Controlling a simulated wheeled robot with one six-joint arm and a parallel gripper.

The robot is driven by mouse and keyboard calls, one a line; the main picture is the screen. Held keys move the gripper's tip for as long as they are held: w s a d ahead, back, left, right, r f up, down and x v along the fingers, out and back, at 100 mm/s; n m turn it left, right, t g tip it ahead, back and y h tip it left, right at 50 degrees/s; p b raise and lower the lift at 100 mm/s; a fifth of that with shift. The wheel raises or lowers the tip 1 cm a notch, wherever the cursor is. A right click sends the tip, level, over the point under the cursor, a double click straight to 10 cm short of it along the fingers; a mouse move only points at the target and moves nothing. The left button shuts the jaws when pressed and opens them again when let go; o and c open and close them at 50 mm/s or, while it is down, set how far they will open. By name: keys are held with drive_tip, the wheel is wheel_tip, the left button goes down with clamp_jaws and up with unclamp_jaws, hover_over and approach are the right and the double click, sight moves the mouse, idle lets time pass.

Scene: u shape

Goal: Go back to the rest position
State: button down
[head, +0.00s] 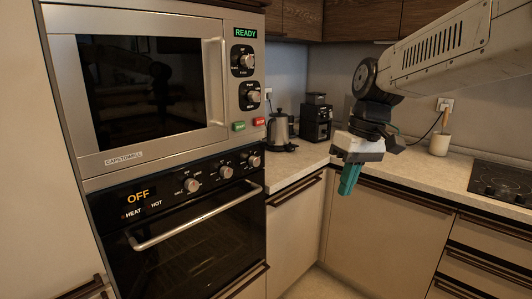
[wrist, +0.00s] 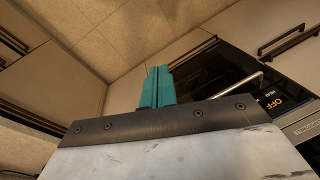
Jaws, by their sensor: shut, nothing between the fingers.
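My gripper (head: 347,181) hangs from my arm at the right of the head view, in front of the corner counter. Its teal fingers point down and are together with nothing between them. In the wrist view my gripper (wrist: 158,72) also shows with its fingers side by side and empty, above the dark mounting plate. The floor and cabinet fronts lie beyond the fingers.
A microwave (head: 140,90) reading READY stands at the left above an oven (head: 200,245) reading OFF; both doors look shut. A kettle (head: 280,131), a coffee machine (head: 316,120), a utensil pot (head: 440,144) and a cooktop (head: 502,182) are on the counter (head: 420,168).

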drive_tip(key=s+d+f+m, duration=0.2)
drive_tip(key=s+d, duration=0.1)
drive_tip(key=s, duration=0.5)
drive_tip(key=s+d+f+m+t+h, duration=0.1)
drive_tip(key=s+d+f, duration=0.1)
drive_tip(key=s, duration=0.6)
drive_tip(key=s+d+f+m+h, duration=0.1)
drive_tip(key=s+d, duration=0.3)
drive_tip(key=s, duration=0.4)
drive_tip(key=shift+s+d+f+m+t, duration=0.3)
drive_tip(key=shift+s+d+f+m, duration=0.15)
drive_tip(key=shift+m, duration=0.35)
